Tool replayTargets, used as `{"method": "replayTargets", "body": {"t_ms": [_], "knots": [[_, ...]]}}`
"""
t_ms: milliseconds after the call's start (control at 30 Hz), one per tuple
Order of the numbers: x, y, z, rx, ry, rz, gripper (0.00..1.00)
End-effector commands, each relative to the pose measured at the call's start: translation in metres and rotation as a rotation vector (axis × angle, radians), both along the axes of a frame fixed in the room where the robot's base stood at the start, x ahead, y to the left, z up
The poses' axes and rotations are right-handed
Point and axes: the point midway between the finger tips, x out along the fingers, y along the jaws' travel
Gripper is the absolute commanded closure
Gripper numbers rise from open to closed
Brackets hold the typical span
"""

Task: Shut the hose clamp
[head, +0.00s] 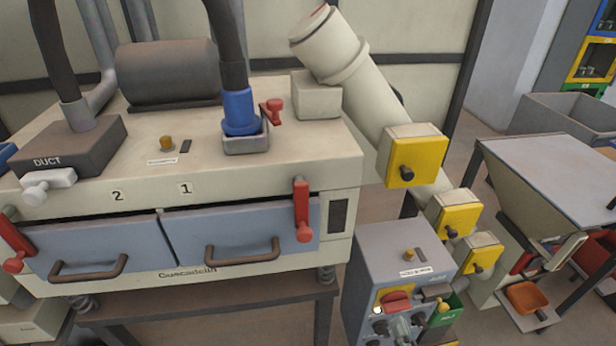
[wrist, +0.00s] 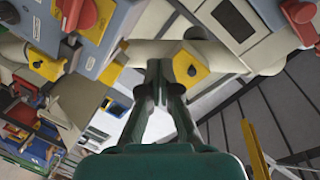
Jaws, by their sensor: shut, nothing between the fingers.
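A blue hose cuff (head: 240,112) on the end of a dark hose (head: 228,45) sits in a square grey socket (head: 246,142) on top of the cream machine. Beside the cuff, on its right, a small red lever (head: 272,110) with a knobbed end stands up from the machine top. It looks like the hose clamp; I cannot tell for sure how far it is swung. My gripper (wrist: 158,72) shows in the wrist view, shut and empty, apart from any handle. It does not show in the head view. The hose and cuff are not clear in the wrist view.
The machine front has two blue-grey drawers (head: 240,238) and red latches (head: 302,210). A slanted cream tube (head: 365,95) with yellow switch boxes (head: 425,150) stands on the right. A blue-grey control cabinet (head: 385,258) stands below it. A hopper (head: 520,190) is at far right.

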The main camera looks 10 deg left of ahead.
Motion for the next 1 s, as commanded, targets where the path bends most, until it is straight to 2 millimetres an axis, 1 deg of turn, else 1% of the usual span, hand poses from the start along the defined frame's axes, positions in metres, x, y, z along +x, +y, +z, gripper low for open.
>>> {"method": "replayTargets", "body": {"t_ms": [33,167,200,367,500,567,733,900,1000], "knots": [[0.015,0.006,0.015,0.039,-0.010,0.012,1.00],[0.043,0.019,0.045,0.143,-0.008,0.042,1.00],[0.051,0.023,0.055,0.174,-0.006,0.052,1.00],[0.079,0.041,0.097,0.289,0.004,0.096,1.00],[0.098,0.056,0.139,0.382,0.016,0.139,1.00],[0.104,0.063,0.157,0.419,0.023,0.158,1.00],[0.117,0.081,0.211,0.515,0.046,0.211,1.00],[0.121,0.098,0.265,0.598,0.073,0.265,1.00],[0.120,0.106,0.293,0.636,0.091,0.291,1.00]]}}
